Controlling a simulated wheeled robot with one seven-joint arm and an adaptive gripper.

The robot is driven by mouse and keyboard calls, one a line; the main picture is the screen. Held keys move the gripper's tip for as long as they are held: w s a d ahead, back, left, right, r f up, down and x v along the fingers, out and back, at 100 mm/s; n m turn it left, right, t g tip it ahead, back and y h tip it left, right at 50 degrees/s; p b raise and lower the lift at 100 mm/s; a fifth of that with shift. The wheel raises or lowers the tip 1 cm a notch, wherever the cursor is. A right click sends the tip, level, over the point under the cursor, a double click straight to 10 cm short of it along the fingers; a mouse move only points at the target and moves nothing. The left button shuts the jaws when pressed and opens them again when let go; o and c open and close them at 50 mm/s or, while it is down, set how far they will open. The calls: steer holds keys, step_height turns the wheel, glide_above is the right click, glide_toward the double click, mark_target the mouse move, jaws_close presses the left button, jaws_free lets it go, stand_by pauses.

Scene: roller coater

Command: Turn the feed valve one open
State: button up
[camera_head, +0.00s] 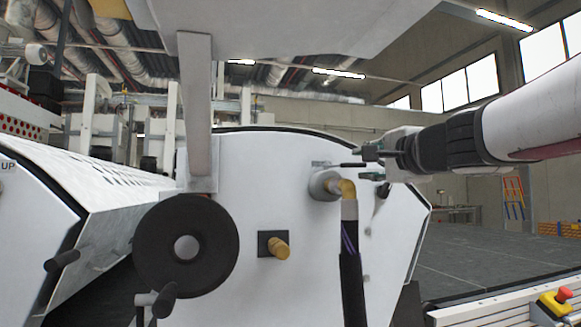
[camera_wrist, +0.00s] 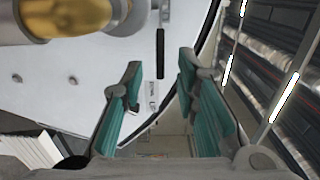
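A short dark bar (camera_head: 352,164), which looks like a valve lever, lies roughly horizontal on the white end panel (camera_head: 285,190); I cannot be sure it is feed valve one. A small plate (camera_head: 320,163) sits at its left. My gripper (camera_head: 370,165) is open at the bar's right end, its fingers above and below the bar's line. In the wrist view, the dark bar (camera_wrist: 160,53) shows around and beyond the gap between the green-padded fingertips (camera_wrist: 160,66). Contact cannot be told. A small pale plate (camera_wrist: 151,92) also shows between the fingers.
A brass elbow (camera_head: 347,188) with a dark hose (camera_head: 350,270) comes out of the panel just below the bar. A black handwheel (camera_head: 150,245) and a brass knob (camera_head: 280,248) are lower left. A red emergency button (camera_head: 563,295) is at the bottom right.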

steer(key=s+d, duration=0.1)
steer(key=s, duration=0.5)
steer(key=shift+s+d, duration=0.15)
steer(key=shift+c, duration=0.5)
